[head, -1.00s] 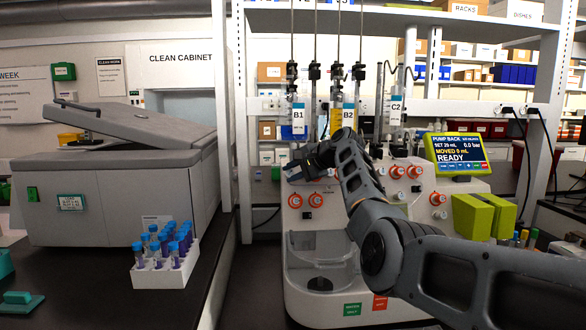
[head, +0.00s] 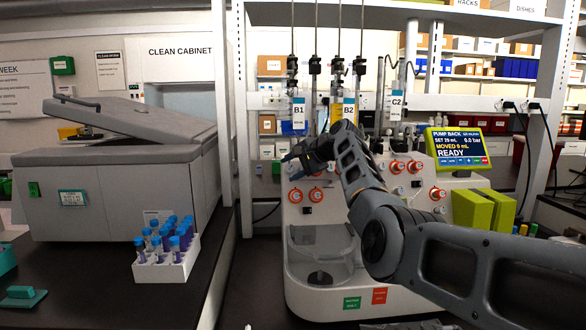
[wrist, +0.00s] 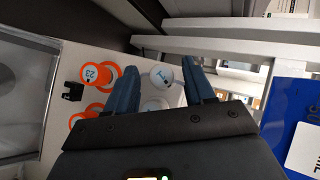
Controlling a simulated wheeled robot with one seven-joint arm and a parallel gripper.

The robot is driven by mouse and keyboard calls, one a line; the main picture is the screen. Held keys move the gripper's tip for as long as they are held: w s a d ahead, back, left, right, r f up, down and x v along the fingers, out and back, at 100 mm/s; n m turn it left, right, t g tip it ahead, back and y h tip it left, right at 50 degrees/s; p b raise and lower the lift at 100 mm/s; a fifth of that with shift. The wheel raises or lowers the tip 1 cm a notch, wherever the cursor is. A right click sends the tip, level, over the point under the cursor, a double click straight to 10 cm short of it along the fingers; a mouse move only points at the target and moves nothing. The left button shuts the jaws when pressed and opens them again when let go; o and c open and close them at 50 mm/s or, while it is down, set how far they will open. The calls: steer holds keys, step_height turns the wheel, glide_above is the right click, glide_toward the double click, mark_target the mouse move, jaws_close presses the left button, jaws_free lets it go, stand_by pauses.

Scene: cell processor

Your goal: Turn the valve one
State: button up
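Orange-ringed knobs (head: 316,195) sit just below the gripper, and more stand to its right. Labelled columns, including B1 (head: 298,110), rise behind. A tube rack (head: 165,265) and a grey centrifuge (head: 120,190) are at left. A screen (head: 460,147) reads READY.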

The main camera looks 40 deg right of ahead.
steer(key=b+v, duration=0.1)
steer(key=v, duration=0.6)
steer(key=shift+s+r, duration=0.2)
steer(key=shift+s, duration=0.15)
